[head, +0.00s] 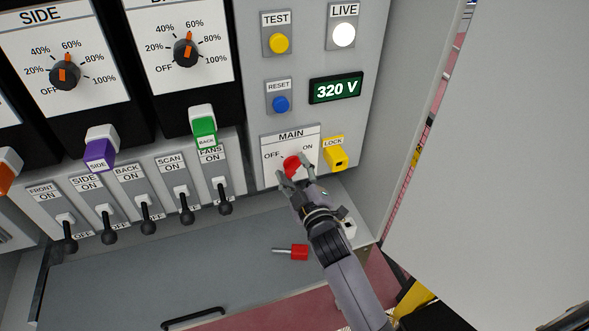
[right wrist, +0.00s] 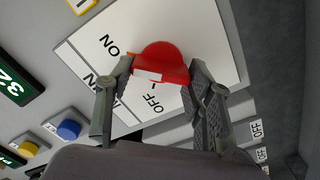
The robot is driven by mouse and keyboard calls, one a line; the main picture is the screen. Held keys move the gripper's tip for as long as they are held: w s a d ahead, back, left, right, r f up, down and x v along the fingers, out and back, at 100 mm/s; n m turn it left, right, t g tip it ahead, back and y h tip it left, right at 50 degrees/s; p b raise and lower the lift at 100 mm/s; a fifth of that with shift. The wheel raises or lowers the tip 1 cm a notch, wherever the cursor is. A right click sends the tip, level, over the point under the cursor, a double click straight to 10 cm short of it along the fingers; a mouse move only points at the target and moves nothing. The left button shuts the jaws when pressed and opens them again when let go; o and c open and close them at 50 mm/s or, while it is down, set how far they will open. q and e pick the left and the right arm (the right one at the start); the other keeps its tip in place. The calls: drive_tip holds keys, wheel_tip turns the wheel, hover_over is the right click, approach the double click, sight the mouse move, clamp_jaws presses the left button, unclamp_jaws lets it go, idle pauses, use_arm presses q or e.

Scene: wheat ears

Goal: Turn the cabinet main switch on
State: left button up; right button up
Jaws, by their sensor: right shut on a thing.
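The main switch is a red knob (head: 292,163) on a white plate (head: 270,172) labelled MAIN, with OFF at left and ON at right. The knob also shows in the right wrist view (right wrist: 162,62), with a white mark on its near edge. My right gripper (head: 293,172) is shut on the knob, one finger on each side. The fingers partly hide it, so I cannot tell clearly which label it points to. The display (head: 336,89) reads 320 V and the LIVE lamp (head: 344,35) looks bright white. My left gripper is not in view.
A yellow LOCK piece (head: 335,154) sits right beside the plate. A red-handled piece with a metal shank (head: 298,252) lies on the grey surface below. Several black toggle levers (head: 185,210) stand to the left. A large grey door panel (head: 500,170) fills the right side.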

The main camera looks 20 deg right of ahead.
drive_tip(key=shift+f+m, duration=0.1)
drive_tip(key=shift+m, duration=0.2)
drive_tip(key=o, duration=1.2)
drive_tip(key=shift+c, duration=0.2)
drive_tip(key=s, duration=1.2)
drive_tip(key=shift+d, duration=0.2)
